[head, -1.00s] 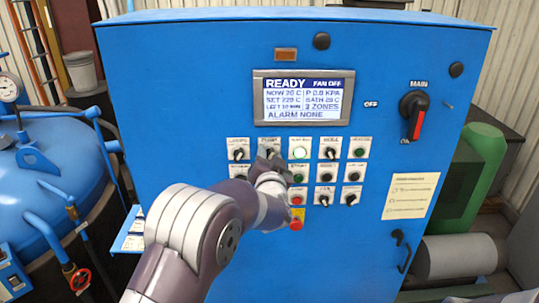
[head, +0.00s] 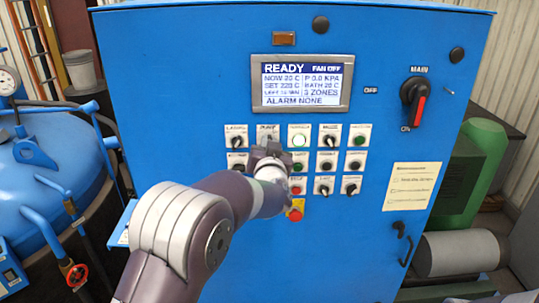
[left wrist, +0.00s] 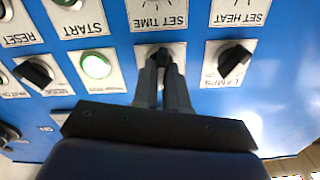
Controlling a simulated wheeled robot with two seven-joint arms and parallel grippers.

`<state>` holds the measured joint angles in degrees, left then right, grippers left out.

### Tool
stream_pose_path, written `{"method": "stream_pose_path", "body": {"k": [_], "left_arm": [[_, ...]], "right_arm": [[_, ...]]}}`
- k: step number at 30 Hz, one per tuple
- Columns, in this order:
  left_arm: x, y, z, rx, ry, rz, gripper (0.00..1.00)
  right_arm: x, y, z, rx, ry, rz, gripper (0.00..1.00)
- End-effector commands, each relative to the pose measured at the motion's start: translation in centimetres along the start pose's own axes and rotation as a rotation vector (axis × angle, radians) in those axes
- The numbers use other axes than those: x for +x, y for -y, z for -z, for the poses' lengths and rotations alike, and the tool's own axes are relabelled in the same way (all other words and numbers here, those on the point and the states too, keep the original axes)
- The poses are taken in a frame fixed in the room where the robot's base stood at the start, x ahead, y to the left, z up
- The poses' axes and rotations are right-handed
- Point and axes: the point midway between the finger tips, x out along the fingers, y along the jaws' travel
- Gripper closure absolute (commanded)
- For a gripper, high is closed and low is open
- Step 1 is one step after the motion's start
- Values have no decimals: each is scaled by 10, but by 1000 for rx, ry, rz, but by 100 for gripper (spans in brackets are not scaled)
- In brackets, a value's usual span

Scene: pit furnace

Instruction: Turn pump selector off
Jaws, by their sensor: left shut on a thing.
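The pump selector is a black knob on a white plate (head: 268,130), in the top row of the blue panel, second from the left. My left gripper (head: 266,148) is at this plate and covers most of the knob. In the left wrist view, which is upside down, the left gripper (left wrist: 162,72) has its two fingers closed on the black pump selector knob (left wrist: 163,54). Its pointing direction is hard to tell behind the fingers. My right gripper is not in view.
The lamps knob (left wrist: 234,60) is beside the pump selector, and a lit button (left wrist: 97,65) is on its other side. A display (head: 302,88) reads READY and FAN OFF. A red-handled main switch (head: 417,105) is at right. A red button (head: 295,214) lies below.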

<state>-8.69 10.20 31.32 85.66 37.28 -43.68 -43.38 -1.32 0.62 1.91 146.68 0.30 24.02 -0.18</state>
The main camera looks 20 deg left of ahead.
Motion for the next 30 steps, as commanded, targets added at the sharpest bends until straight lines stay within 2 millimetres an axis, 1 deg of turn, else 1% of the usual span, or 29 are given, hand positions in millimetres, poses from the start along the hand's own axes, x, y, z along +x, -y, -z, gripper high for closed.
{"method": "stream_pose_path", "body": {"k": [1,12,21,30], "left_arm": [[0,-1,-8,-40,-1,1,100],[0,0,-7,-388,1,1,100],[0,1,-6,-618,4,0,100],[0,2,-5,-750,5,-1,100]], "right_arm": [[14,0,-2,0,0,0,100],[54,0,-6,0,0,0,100],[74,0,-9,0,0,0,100],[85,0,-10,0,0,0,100]]}}
